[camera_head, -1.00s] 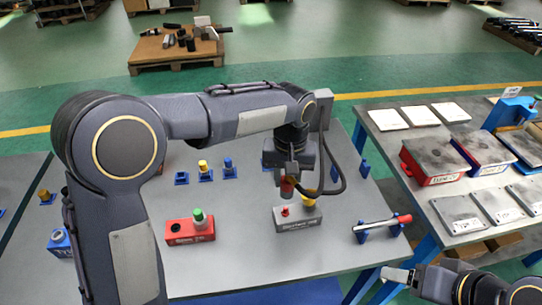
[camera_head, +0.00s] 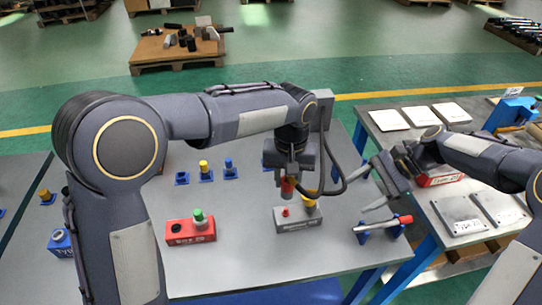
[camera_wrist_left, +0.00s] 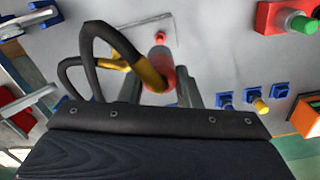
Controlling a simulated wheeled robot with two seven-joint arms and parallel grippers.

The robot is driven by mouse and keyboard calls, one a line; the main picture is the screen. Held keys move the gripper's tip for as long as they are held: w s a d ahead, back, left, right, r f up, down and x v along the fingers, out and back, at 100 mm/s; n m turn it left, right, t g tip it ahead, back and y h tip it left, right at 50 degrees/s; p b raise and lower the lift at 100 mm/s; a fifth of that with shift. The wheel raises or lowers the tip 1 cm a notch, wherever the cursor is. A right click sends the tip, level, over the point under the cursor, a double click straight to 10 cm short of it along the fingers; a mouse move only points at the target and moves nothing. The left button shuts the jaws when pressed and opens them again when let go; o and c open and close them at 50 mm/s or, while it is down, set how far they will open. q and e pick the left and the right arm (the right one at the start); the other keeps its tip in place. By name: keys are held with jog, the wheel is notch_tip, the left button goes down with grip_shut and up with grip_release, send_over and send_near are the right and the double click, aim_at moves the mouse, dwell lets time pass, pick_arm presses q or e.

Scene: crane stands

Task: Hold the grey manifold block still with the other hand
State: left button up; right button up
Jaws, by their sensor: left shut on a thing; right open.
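The grey manifold block (camera_head: 298,224) stands on the table in the head view, with a small red part and a yellow part on its top. My left gripper (camera_head: 288,184) is directly above it, pointing down and shut on a red cylindrical part (camera_head: 288,188). The red part also shows between the fingers in the left wrist view (camera_wrist_left: 160,62). Whether it touches the block is hard to tell. My right gripper (camera_head: 370,192) is open and empty, to the right of the block and apart from it, above the table's right side.
A red block with a green plug (camera_head: 191,230) stands left of the grey block. A rod with a red end (camera_head: 383,224) lies on blue stands, close under my right gripper. Small blue holders (camera_head: 205,172) stand farther back. A second table (camera_head: 455,220) with plates is at right.

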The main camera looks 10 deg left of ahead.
aim_at(319, 210)
jog(key=w+a+f, duration=0.1)
jog(key=f, duration=0.1)
jog(key=w+a+f+m+g+y, duration=0.1)
jog(key=f, duration=0.1)
jog(key=w+f+m, duration=0.1)
jog(key=f, duration=0.2)
jog(key=shift+w+a+g+y, duration=0.3)
jog(key=shift+a, duration=0.1)
jog(key=shift+x, duration=4.45)
jog(key=c, duration=1)
